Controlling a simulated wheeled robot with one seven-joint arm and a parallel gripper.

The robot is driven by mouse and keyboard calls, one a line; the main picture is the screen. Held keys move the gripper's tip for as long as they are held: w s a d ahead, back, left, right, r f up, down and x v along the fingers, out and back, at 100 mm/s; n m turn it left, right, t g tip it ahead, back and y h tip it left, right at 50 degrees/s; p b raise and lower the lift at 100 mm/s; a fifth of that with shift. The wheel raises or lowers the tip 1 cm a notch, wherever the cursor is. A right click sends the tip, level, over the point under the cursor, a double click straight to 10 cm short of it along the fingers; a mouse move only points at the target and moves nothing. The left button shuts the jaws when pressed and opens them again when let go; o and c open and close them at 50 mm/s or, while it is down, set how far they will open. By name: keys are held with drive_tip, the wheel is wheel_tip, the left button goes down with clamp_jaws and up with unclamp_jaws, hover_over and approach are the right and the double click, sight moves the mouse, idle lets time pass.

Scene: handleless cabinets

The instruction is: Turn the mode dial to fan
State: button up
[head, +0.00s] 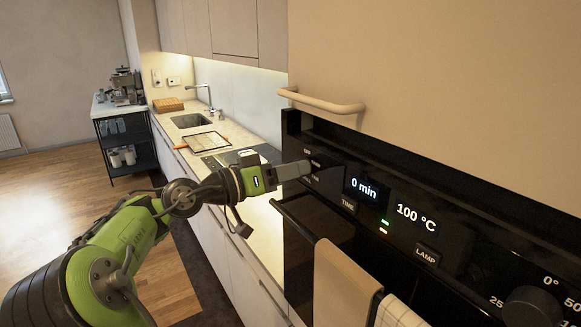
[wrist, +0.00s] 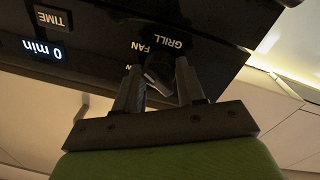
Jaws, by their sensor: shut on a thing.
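The black oven control panel (head: 450,215) runs along the right side of the head view. My gripper (head: 306,168) reaches its left end, where the mode dial is hidden behind the fingers in that view. In the wrist view, which is upside down, my gripper (wrist: 160,76) is shut on the dark mode dial (wrist: 158,69), with one finger on each side. The FAN label (wrist: 139,47) and GRILL label (wrist: 173,43) show on the panel beside the dial. I cannot tell which label the dial's mark points at.
The panel also has a 0 min display (head: 363,189), a TIME button (head: 349,205), a LAMP button (head: 426,255) and a temperature knob (head: 530,305). A towel (head: 343,287) hangs on the oven front. A beige handle (head: 322,103) sticks out above the panel.

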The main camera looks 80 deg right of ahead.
drive_tip(key=o, duration=1)
drive_tip(key=shift+o, duration=0.2)
drive_tip(key=p+v, duration=0.1)
drive_tip(key=v, duration=1.4)
drive_tip(key=shift+w+a, duration=0.2)
drive_tip(key=shift+a, duration=0.15)
drive_tip(key=shift+f, duration=0.1)
